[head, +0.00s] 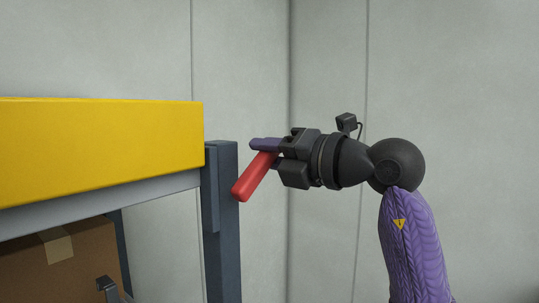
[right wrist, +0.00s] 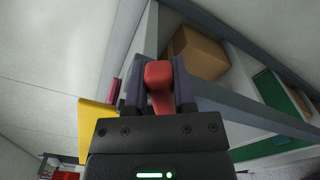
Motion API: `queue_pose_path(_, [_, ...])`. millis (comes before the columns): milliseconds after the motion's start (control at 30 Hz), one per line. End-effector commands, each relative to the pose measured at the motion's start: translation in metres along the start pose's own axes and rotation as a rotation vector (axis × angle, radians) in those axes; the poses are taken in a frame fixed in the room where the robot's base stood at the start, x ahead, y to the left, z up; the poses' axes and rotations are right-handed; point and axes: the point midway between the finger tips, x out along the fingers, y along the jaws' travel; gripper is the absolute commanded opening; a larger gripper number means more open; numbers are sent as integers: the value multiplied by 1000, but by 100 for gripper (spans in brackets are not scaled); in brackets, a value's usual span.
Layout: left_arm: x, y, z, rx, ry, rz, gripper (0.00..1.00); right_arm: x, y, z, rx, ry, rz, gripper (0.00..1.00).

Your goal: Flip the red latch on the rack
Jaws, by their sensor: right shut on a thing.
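The red latch (head: 255,177) is a bar beside the top of the rack's dark blue post (head: 224,230). In the head view it slants from lower left up to the right. My right gripper (head: 267,152) comes in from the right and is shut on the latch's upper end. In the right wrist view the red latch (right wrist: 158,75) sits between the two fingers (right wrist: 158,92). The latch's joint to the post is hidden. My left gripper is not in view.
A yellow beam (head: 100,150) tops the rack at the left. A cardboard box (head: 70,265) sits below it; a box (right wrist: 195,52) also shows in the right wrist view. A plain grey wall stands behind, with open room right of the post.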

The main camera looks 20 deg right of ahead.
Motion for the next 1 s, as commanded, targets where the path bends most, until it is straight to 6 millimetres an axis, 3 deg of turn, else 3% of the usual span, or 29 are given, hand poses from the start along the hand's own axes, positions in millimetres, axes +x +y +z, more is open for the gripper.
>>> queue_pose_path(433, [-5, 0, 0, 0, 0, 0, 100, 0, 27, -5, -383, -1, -2, 0])
queue_pose_path(1000, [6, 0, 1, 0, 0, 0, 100, 0, 54, -25, -843, 0, -1, 0])
